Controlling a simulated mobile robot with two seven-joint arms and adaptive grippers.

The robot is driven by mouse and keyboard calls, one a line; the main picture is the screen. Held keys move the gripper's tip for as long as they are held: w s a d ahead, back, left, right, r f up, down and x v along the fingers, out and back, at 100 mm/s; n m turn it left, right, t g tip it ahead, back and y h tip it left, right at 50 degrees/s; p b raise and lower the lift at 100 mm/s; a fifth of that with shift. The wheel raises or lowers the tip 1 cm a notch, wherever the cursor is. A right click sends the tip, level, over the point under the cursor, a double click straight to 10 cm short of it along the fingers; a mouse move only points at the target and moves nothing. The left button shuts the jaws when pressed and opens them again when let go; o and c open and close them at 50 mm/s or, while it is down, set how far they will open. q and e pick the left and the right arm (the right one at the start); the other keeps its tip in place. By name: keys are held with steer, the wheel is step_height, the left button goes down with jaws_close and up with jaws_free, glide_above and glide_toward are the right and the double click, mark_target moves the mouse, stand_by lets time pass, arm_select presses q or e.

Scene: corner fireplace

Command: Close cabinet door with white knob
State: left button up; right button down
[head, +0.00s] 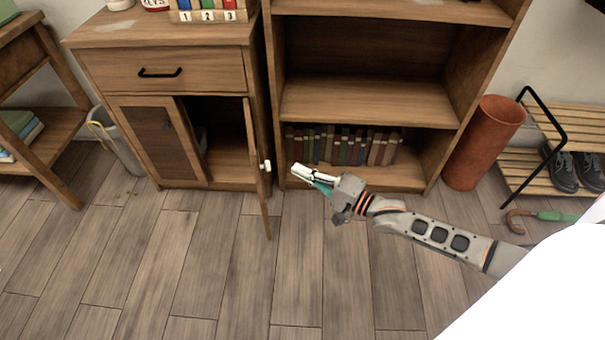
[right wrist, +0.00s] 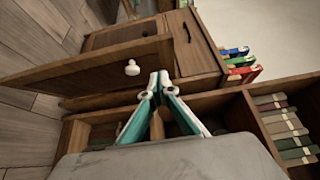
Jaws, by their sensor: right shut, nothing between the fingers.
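The cabinet door (head: 257,175) with the white knob (head: 266,166) stands wide open, swung out toward me from the right side of the wooden cabinet (head: 215,32). The knob faces right, toward my right gripper. My right gripper (head: 294,172) is shut and empty, a little to the right of the knob and apart from it. In the right wrist view, the door (right wrist: 95,70) and its knob (right wrist: 132,67) show left of the shut fingertips (right wrist: 158,78). My left gripper is not in view.
The other cabinet door (head: 150,136) is on the left, with a dark knob. A bookshelf (head: 350,100) with a row of books (head: 345,145) stands close right of the cabinet. A red-brown bin (head: 484,142) and a shoe rack (head: 545,170) are farther right. The floor in front is clear.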

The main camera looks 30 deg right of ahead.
mark_target(269, 166)
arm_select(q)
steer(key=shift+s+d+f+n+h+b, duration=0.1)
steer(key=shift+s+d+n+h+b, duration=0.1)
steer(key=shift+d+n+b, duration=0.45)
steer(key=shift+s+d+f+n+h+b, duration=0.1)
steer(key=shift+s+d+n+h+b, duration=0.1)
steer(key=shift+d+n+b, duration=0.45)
arm_select(e)
steer(key=shift+w+a, duration=3.25)
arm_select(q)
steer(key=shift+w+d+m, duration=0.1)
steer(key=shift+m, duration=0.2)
